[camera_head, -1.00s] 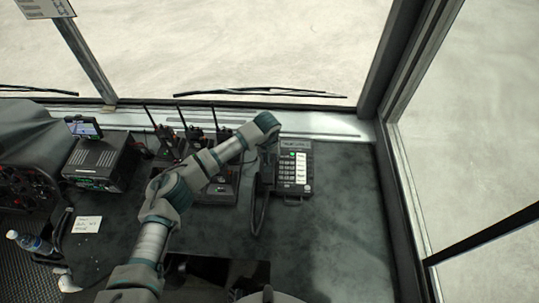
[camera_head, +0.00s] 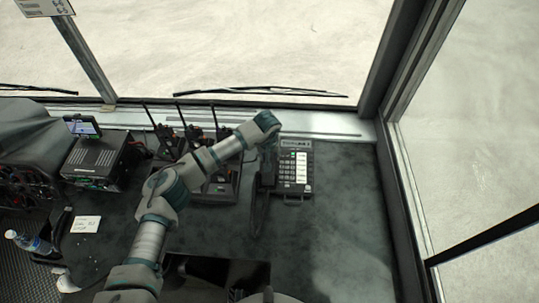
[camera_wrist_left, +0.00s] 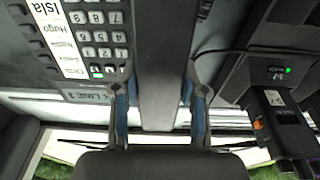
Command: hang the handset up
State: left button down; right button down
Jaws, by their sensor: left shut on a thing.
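The desk phone's base (camera_head: 306,180) lies on the dark dashboard in the head view, with its keypad and label strip showing. Its keypad (camera_wrist_left: 100,32) also shows at the upper left of the left wrist view. My left gripper (camera_head: 268,153) is at the left side of the base, with fingers pointing down. In the left wrist view my left gripper (camera_wrist_left: 160,92) is shut on the dark handset (camera_wrist_left: 158,55), with one finger on each side. In the head view the handset is partly hidden by my gripper. I cannot tell whether it touches the base.
Several radios (camera_head: 192,150) with tall antennas stand in a charger left of the phone, under and behind my left arm. The dashboard right of the phone is clear.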

pick_arm(q)
jog(key=c, duration=0.5)
grip_release()
jog(key=shift+c, duration=0.2)
notch_tip(320, 180, up, 12)
jog(key=s, duration=0.2)
jog(key=shift+a, duration=0.2)
jog(key=shift+f, duration=0.15)
